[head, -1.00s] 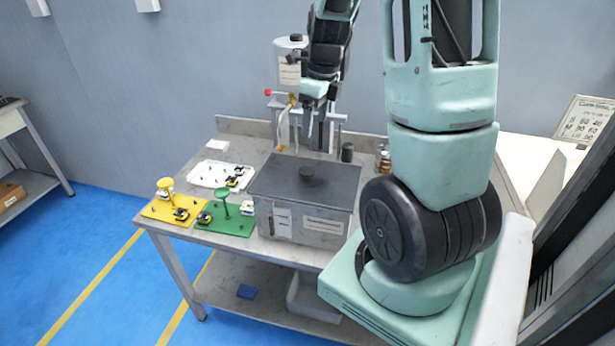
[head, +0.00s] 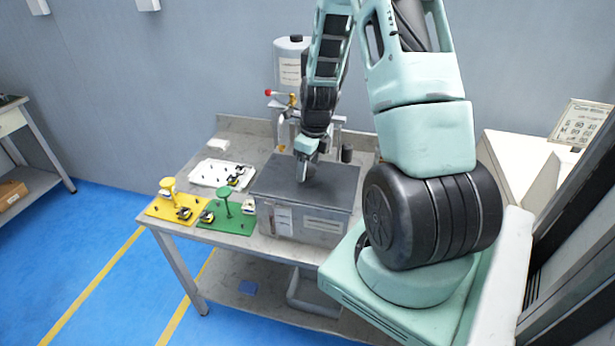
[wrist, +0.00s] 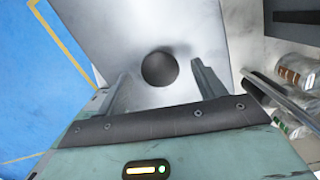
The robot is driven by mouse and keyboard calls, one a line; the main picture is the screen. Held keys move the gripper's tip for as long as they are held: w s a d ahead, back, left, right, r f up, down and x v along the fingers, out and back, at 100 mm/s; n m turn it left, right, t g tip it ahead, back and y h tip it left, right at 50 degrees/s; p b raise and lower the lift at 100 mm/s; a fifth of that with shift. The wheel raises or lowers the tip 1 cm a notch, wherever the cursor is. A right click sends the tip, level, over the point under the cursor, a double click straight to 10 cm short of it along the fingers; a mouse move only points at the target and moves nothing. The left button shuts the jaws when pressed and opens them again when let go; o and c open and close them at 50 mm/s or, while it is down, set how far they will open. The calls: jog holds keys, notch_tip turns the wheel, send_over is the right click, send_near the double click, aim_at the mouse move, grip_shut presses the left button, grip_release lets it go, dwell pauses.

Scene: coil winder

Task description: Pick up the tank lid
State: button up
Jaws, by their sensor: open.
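The tank lid (head: 335,184) is a flat dark grey plate lying on top of a grey metal tank (head: 328,228) on the bench. Its round dark knob (wrist: 159,68) shows in the wrist view, between and just beyond my fingertips; in the head view my gripper hides it. My gripper (head: 303,175) points down over the middle of the lid. In the wrist view its two fingers stand apart with nothing between them, one on each side of the knob's line.
A yellow plate (head: 160,209) and a green plate (head: 238,223) with small parts lie left of the tank. A white tray (head: 205,173) lies behind them. A cylinder with a red-knobbed valve (head: 289,65) stands at the back.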

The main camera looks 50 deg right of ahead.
jog(key=shift+f, duration=0.6)
jog(key=shift+w, duration=0.1)
jog(key=c, duration=1.4)
jog(key=shift+r, duration=0.1)
